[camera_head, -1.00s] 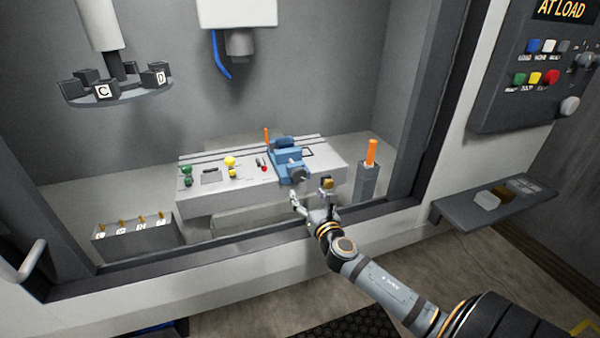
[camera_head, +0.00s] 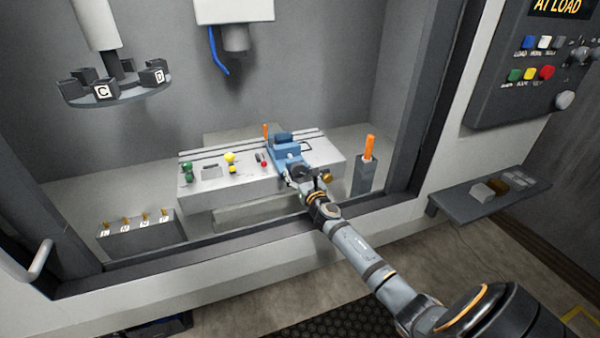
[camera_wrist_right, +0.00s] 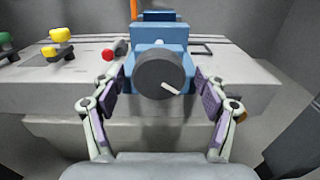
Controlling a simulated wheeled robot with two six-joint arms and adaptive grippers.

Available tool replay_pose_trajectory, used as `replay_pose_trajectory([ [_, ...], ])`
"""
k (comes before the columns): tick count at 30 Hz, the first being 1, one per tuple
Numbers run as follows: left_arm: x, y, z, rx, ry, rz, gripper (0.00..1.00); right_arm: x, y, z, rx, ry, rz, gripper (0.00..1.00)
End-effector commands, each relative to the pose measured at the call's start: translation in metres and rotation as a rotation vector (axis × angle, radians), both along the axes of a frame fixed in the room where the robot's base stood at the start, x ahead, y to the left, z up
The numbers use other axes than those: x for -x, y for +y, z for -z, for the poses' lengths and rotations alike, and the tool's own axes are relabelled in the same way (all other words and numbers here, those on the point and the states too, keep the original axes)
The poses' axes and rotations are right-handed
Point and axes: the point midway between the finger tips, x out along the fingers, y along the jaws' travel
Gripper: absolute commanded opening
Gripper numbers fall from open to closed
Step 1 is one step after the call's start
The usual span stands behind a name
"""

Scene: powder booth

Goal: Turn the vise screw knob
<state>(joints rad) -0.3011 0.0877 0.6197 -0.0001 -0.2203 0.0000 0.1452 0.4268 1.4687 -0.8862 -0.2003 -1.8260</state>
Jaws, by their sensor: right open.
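The blue vise (camera_head: 287,148) sits on the grey slotted table (camera_head: 215,188) inside the booth. Its dark round screw knob (camera_wrist_right: 165,75) with a white mark faces me in the right wrist view. The mark points to the lower right. My right gripper (camera_wrist_right: 163,98) is open, with one finger on each side of the knob and visible gaps between the finger pads and the knob. In the head view my right gripper (camera_head: 302,180) is at the front of the vise and hides the knob. My left gripper is not in view.
Green and yellow knobs (camera_head: 230,160) and a small red knob (camera_head: 264,164) stand left of the vise. An orange-handled item (camera_head: 369,147) stands in a grey holder (camera_head: 365,176) at right. The booth's front sill (camera_head: 250,238) lies under my right arm.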

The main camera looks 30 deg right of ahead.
Motion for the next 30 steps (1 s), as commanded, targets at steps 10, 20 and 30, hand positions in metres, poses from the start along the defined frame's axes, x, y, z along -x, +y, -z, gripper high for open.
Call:
replay_pose_trajectory([
  [10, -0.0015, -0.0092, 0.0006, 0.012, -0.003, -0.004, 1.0, -0.0001, 0.0, -0.0002, 0.0, 0.0, 0.0, 0.56],
  [20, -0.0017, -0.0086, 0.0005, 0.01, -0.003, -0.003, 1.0, 0.0, -0.0001, -0.0002, -0.001, 0.0, 0.0, 0.2],
  [30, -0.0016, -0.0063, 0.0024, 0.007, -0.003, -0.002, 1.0, 0.0, -0.0002, 0.0002, -0.088, -0.022, 0.0, 0.2],
])
